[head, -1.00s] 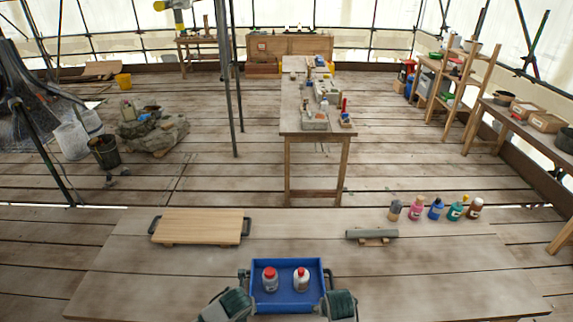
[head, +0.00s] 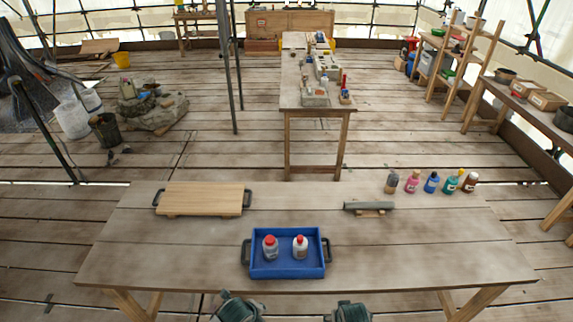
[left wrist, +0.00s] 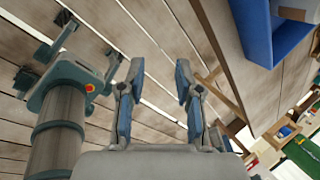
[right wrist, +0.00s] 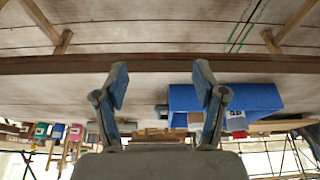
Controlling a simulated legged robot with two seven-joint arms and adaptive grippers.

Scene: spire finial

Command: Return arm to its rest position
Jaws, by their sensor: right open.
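The blue tray (head: 288,274) rests on the near wooden table (head: 190,262), with its dark handles at the left and right ends. A grey bottle with a red cap (head: 270,247) and a white bottle with a red cap (head: 300,247) stand in it. Only the tops of my two arms show at the bottom edge of the head view. In the left wrist view my left gripper (left wrist: 158,67) is open and empty, with the tray (left wrist: 268,35) apart from it.
A wooden board with black handles (head: 203,197) lies at the table's left. A grey cylinder (head: 368,206) lies on a small wooden rest at the right. Several coloured bottles (head: 431,182) stand behind it. My right arm shows beside my left gripper in the left wrist view.

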